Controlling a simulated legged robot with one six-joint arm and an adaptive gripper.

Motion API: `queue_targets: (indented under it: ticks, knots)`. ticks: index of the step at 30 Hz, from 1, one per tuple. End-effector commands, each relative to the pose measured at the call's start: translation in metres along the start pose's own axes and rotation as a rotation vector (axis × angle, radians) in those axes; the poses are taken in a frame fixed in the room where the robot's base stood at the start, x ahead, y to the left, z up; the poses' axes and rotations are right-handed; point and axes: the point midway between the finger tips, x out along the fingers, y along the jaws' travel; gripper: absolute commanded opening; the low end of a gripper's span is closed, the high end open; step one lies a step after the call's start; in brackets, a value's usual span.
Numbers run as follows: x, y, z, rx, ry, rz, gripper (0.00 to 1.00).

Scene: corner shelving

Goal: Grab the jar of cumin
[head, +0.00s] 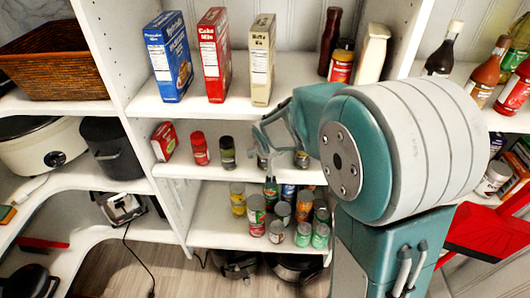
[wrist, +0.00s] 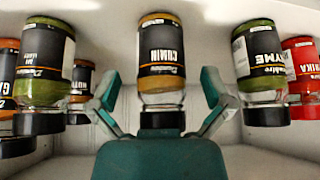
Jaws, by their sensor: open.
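The cumin jar (wrist: 161,60) is in the middle of the wrist view, with yellow-brown contents, a black label reading CUMIN and a black cap at the lower end in the picture. My gripper (wrist: 160,88) is open, one finger on each side of the jar in the picture, with visible gaps and no contact seen. How deep the jar lies between the fingers is hard to tell. In the head view my gripper (head: 274,130) is at the middle shelf, in front of the spice jars, and partly hides them; I cannot make out the cumin label there.
A thyme jar (wrist: 258,70) and a red paprika jar (wrist: 301,75) stand to the right of the cumin. A green-filled jar (wrist: 46,65) is to the left. Boxes stand on the upper shelf (head: 290,72); several cans crowd the shelf below.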

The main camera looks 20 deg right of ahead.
Motion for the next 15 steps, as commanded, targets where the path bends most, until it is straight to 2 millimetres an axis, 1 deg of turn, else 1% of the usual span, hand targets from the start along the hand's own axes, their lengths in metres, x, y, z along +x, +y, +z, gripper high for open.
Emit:
queue_targets:
  ticks: [1, 3, 10, 11, 12, 14, 15]
  knots:
    - [0.0061, 0.0002, 0.0003, 0.001, -0.002, 0.0, 1.0]
    - [0.0105, 0.0005, -0.0002, 0.002, 0.0, -0.001, 1.0]
    - [0.0115, 0.0016, -0.0004, 0.003, 0.002, -0.002, 1.0]
    - [0.0116, 0.0016, -0.0004, 0.003, 0.002, -0.002, 0.96]
    - [0.0115, 0.0015, -0.0003, 0.003, 0.002, -0.002, 0.78]
    - [0.0115, 0.0012, -0.0003, 0.002, 0.001, -0.002, 0.51]
    - [0.0115, 0.0008, -0.0003, 0.002, 0.001, -0.001, 0.33]
